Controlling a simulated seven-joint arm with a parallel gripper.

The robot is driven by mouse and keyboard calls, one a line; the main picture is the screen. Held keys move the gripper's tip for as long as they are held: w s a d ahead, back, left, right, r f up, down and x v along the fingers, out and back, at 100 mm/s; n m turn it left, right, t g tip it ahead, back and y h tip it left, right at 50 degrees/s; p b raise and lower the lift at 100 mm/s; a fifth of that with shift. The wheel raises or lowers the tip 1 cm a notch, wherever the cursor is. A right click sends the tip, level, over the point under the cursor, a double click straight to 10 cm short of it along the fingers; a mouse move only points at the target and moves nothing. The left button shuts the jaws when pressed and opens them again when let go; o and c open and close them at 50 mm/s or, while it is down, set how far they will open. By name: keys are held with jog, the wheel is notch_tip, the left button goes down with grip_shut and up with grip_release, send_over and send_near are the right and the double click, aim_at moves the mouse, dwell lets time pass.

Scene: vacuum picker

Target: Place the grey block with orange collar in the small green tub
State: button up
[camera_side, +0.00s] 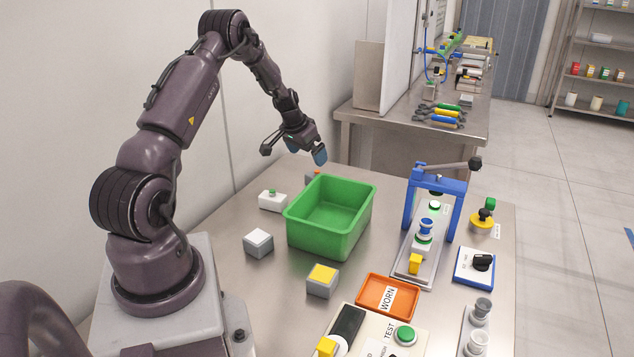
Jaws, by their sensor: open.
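The green tub (300,237) stands on the steel table, open at the top and empty as far as I can see. A small grey piece with a bit of orange (316,173) shows just behind the tub's far left rim. It looks like the grey block with orange collar, but the tub hides most of it. My gripper (293,156) is open and empty, with one dark and one blue fingertip visible. It hangs above the table behind the tub, above and slightly left of that grey piece, apart from it.
A white-topped grey block (258,243), a yellow-topped block (321,282) and a white box with green button (272,200) stand around the tub. A blue-framed press (458,205) stands to its right. An orange tray marked WORN (364,297) lies in front. Bare table separates these.

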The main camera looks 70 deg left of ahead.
aim_at(316, 173)
jog(key=x, duration=1)
jog(key=shift+f, duration=0.1)
jog(key=shift+c, duration=0.5)
jog(key=c, duration=0.9)
jog(key=shift+c, duration=0.3)
